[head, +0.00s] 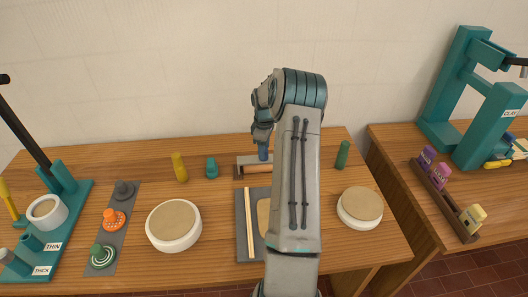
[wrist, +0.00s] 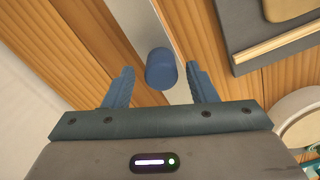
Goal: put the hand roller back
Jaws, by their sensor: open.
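My gripper (wrist: 160,80) is open, with one finger on each side of a blue upright cylinder (wrist: 160,66). Gaps show between the cylinder and both fingers. In the head view the blue cylinder (head: 263,154) stands right below my gripper (head: 263,138), at a grey piece (head: 243,160) with a wooden bar or roller (head: 258,168) along its front. The cylinder looks like the hand roller's handle, but I cannot tell for sure. My arm hides the right part of the grey piece.
A dark board (head: 256,218) with a pale stick (head: 249,222) lies in front, partly behind my arm. Round white-rimmed discs (head: 173,245) (head: 359,222) flank it. A yellow post (head: 179,168), a teal piece (head: 211,168) and a green post (head: 342,155) stand along the back.

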